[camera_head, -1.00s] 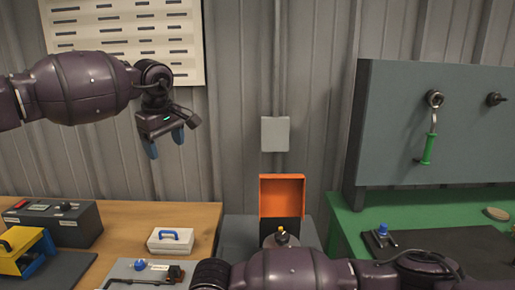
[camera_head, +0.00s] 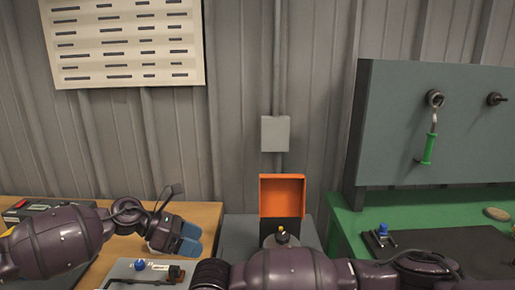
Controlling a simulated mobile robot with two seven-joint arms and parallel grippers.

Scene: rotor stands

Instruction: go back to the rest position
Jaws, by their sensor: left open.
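My left gripper (camera_head: 188,240) shows at the lower left, its blue fingertips pointing right, above the wooden table. It is open and I see nothing held in it. My left arm comes in low from the left edge. My right arm lies across the bottom of the view from the middle to the right. Its gripper is outside the frame.
An orange open box (camera_head: 282,190) stands at the centre back. A grey plate with a blue knob (camera_head: 139,264) lies below my left gripper. The wooden table (camera_head: 205,213) is at left, the green bench (camera_head: 350,220) at right. A green-handled tool (camera_head: 428,150) hangs on the grey panel (camera_head: 390,110).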

